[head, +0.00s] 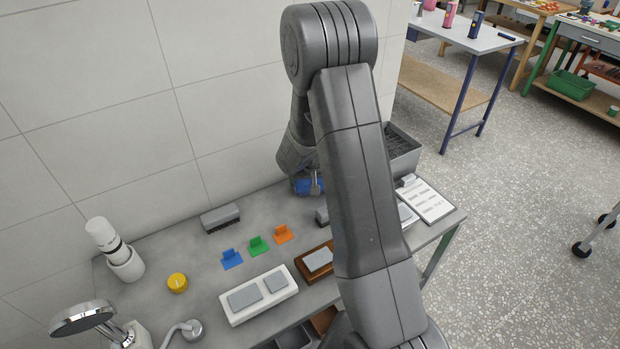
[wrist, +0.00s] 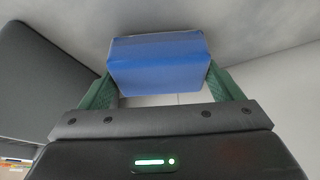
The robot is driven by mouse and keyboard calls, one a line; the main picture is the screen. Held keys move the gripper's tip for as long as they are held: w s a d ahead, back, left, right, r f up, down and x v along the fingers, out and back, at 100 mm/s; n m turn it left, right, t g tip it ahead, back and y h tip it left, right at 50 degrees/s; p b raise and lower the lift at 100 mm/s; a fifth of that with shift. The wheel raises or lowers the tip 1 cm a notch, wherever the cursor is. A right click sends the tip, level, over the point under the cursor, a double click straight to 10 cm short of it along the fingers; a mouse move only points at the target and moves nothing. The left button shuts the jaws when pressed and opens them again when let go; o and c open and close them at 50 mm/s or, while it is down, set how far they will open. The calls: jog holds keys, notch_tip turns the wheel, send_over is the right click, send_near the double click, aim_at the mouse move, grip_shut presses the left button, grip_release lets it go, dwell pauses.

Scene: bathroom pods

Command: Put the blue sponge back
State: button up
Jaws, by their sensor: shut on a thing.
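The blue sponge (wrist: 158,68) is a blue block between the green fingers of my gripper (wrist: 160,76) in the wrist view. My gripper is shut on it. In the head view my gripper (head: 312,184) is over the back right of the grey counter, and part of the blue sponge (head: 304,187) shows beside it; my arm hides the rest. A small blue bracket-like piece (head: 232,259) stands on the counter, left of a green one (head: 259,246) and an orange one (head: 282,234). Nothing is seen in the blue one.
On the counter (head: 208,262) are a dark brush-like block (head: 220,217), a yellow round piece (head: 177,283), a white tray with grey pads (head: 232,313), a brown tray (head: 306,271) and a white cylinder (head: 122,261). A dark grey bin (head: 404,153) is at the right. A tiled wall stands behind.

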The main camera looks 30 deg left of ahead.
jog(key=shift+f, duration=0.45)
jog(key=shift+f, duration=0.2)
jog(key=o, duration=0.7)
jog(key=shift+r, duration=0.1)
jog(key=shift+r, duration=0.5)
jog(key=v, duration=1.1)
jog(key=shift+b, duration=0.35)
jog(key=shift+d, duration=0.1)
